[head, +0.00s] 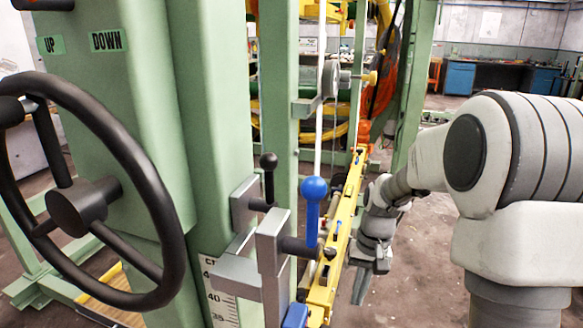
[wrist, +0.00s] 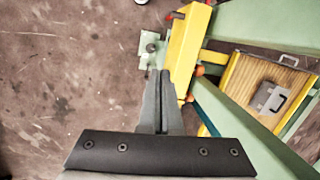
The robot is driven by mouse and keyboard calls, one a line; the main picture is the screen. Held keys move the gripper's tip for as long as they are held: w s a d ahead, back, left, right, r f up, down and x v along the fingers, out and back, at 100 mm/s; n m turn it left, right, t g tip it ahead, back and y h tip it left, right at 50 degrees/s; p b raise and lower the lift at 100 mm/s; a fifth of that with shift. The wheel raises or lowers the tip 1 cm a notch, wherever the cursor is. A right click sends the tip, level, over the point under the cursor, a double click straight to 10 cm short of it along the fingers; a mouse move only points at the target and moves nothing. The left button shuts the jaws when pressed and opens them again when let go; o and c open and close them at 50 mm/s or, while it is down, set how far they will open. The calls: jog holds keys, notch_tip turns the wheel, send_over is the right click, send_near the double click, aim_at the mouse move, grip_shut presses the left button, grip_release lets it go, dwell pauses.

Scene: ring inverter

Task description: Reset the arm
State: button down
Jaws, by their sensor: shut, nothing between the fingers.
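My arm (head: 520,150) fills the right side of the head view and reaches forward. My gripper (head: 361,288) hangs to the right of the yellow beam, pointing down, and it looks small there. In the wrist view its two grey fingers (wrist: 158,75) are together with nothing between them. The fingertips are close to the yellow beam (wrist: 186,48) in that picture; I cannot tell whether they touch it. The beam also shows in the head view (head: 345,215), running away from me.
A green machine column (head: 205,120) with a black handwheel (head: 160,200) stands at the left. A blue-knobbed lever (head: 314,190) and a black-knobbed lever (head: 269,162) stick out near the beam. A wooden platform (wrist: 290,72) lies right in the wrist view. Floor at its left is clear.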

jog(key=s+r+n+t+h, duration=0.15)
jog(key=s+r+t, duration=0.55)
jog(key=s+r, duration=1.15)
notch_tip(320, 180, up, 19)
jog(key=p, duration=2)
jog(key=shift+s+a+n+p, duration=0.25)
jog(key=shift+s+n+p, duration=0.05)
jog(key=shift+s+n, duration=0.05)
